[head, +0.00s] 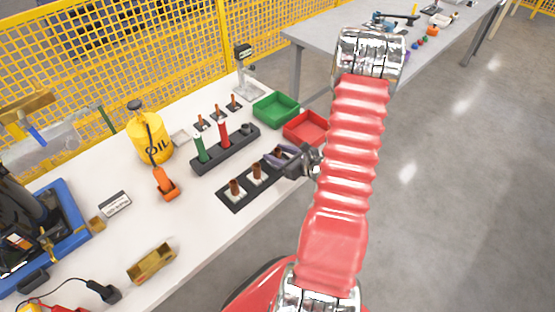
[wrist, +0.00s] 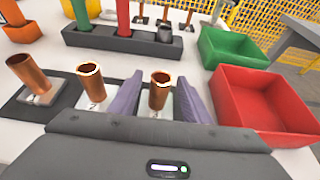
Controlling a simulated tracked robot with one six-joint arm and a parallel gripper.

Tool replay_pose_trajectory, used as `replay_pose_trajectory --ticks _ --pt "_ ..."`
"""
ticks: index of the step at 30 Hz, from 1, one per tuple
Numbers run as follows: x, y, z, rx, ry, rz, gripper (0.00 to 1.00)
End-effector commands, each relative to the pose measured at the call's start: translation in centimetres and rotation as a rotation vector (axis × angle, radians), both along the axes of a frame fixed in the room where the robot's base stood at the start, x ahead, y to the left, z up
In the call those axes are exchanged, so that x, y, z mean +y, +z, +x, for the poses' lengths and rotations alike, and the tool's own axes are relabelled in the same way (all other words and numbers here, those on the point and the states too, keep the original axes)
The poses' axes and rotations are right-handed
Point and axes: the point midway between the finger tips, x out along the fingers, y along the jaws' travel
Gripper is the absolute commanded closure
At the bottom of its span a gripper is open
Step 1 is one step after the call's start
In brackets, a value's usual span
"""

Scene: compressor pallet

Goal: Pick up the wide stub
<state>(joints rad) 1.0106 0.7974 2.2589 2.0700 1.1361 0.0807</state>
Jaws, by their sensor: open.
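Three copper tube stubs stand upright on a dark strip with pale numbered plates at the table's front: a left stub (head: 235,187), a middle stub (head: 257,171) and a right stub (head: 277,154). In the wrist view they are the left stub (wrist: 32,75), the middle stub (wrist: 90,86) and the right stub (wrist: 158,92). I cannot tell for sure which is the wide one. My gripper (head: 285,152) is open, its purple fingers (wrist: 160,78) on either side of the right stub, with gaps visible. The stub's base is partly hidden.
Behind stand a dark rack (head: 226,150) with green and red cylinders and several thin copper pieces on dark squares. A green bin (head: 276,109) and a red bin (head: 306,129) are close right. An oil can (head: 150,137) stands left. The table's front edge is near.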

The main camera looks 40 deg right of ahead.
Motion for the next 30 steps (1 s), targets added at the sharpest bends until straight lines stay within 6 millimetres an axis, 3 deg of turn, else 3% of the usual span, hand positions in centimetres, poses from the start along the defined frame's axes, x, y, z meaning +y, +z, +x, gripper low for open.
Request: replay_pose_trajectory --ticks 11,30 --pt "-0.01 0.02 -0.04 0.000 0.000 0.000 0.57" --pt "-0.02 0.01 -0.04 0.000 0.000 0.000 1.00"
